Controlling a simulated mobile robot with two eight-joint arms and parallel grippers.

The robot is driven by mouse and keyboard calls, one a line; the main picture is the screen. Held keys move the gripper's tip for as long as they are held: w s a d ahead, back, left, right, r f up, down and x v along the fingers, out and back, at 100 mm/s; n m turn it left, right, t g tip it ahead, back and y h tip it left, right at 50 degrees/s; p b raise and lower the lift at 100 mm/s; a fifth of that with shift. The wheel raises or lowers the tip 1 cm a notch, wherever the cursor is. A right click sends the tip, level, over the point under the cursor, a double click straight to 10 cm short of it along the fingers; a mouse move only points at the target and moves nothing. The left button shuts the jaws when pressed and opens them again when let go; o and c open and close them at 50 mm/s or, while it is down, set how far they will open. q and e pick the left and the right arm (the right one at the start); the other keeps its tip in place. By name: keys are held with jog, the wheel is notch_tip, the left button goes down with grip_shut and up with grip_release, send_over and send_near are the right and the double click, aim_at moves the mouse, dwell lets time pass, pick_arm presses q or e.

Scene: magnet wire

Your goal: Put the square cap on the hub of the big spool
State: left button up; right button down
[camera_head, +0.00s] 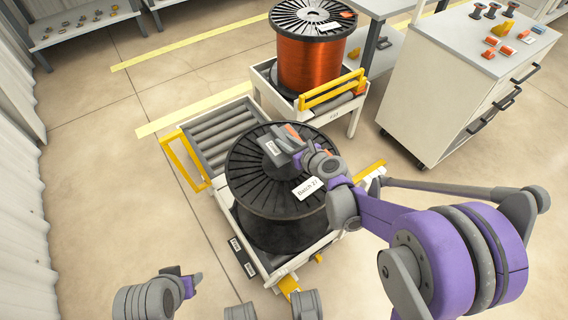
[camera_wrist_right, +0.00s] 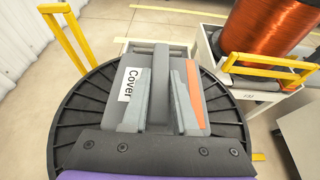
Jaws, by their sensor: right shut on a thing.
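The black big spool (camera_head: 245,175) lies flange-up on a low white roller cart, with a label on its flange; its ribbed flange (camera_wrist_right: 75,130) also shows in the right wrist view. The grey square cap (camera_wrist_right: 122,103), with a white "Cover" label and a raised bar handle, is over the middle of the flange. My right gripper (camera_wrist_right: 160,95) is shut on this handle; in the head view the gripper (camera_head: 287,150) hides part of the cap (camera_head: 271,140). The hub is hidden under the cap; I cannot tell whether they touch. My left gripper (camera_head: 190,280) is low at the left, away from the spool; its jaws are unclear.
A copper-wire spool (camera_head: 312,65) stands on a white stand behind, with a yellow bar (camera_head: 333,90). The cart has a yellow handle (camera_head: 183,160) and empty rollers (camera_head: 219,130). A white drawer cabinet (camera_head: 440,85) stands at right. The floor at left is clear.

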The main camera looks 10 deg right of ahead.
notch_tip(320, 180, down, 9)
jog(key=shift+r+b, duration=0.2)
jog(key=shift+b, duration=1.05)
jog(key=shift+r, duration=0.1)
jog(key=shift+f, duration=0.25)
jog(key=c, duration=0.7)
grip_release()
jog(key=shift+r, duration=0.1)
jog(key=shift+r, duration=0.1)
